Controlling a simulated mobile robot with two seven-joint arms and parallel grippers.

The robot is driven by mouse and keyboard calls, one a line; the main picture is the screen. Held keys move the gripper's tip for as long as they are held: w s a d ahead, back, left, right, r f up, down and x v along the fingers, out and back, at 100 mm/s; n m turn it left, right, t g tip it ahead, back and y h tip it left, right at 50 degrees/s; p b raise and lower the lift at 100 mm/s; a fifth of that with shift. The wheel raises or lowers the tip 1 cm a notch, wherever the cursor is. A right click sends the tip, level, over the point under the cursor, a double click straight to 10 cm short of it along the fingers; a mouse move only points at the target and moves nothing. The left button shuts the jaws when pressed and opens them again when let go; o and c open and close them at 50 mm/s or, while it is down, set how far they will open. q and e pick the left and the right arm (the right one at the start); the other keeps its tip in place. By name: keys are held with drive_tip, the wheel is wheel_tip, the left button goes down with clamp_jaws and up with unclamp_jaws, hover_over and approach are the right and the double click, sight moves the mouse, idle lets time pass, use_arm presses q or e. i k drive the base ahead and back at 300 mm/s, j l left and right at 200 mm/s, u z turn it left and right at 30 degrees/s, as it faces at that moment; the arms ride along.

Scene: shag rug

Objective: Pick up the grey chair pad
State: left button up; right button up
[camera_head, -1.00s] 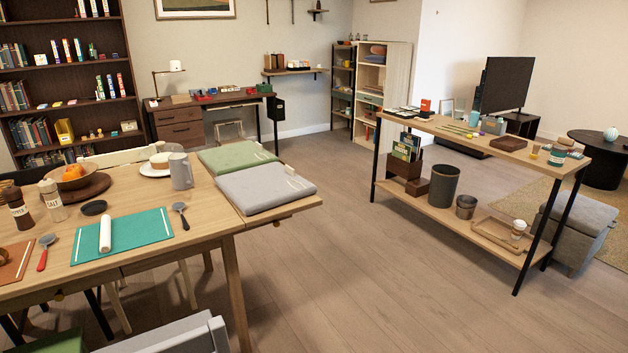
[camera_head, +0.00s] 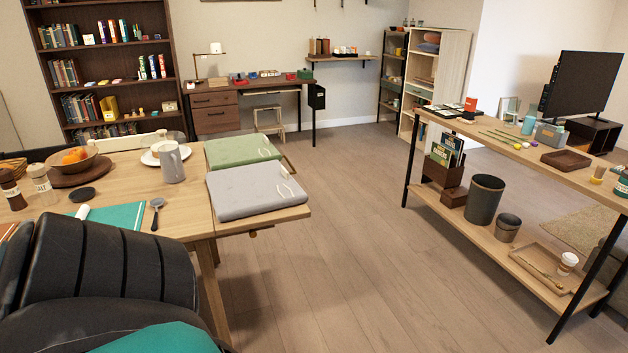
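The grey chair pad (camera_head: 254,190) lies flat on the near right end of the wooden dining table (camera_head: 199,222), with white ties at its right edge. A green chair pad (camera_head: 240,150) lies just behind it.
A shelf table (camera_head: 520,157) stands at the right. Bare wooden floor (camera_head: 340,230) lies between the tables.

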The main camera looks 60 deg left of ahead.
sight(247, 190)
drive_tip(key=i+u, duration=0.35)
drive_tip(key=i+l+u, duration=0.1)
drive_tip(key=i+u, duration=0.2)
drive_tip(key=i+l+u, duration=0.15)
drive_tip(key=i+u, duration=0.35)
drive_tip(key=u, duration=0.3)
drive_tip(key=i+u, duration=0.15)
drive_tip(key=u, duration=0.35)
drive_tip(key=i+l+u, duration=0.1)
drive_tip(key=u, duration=0.35)
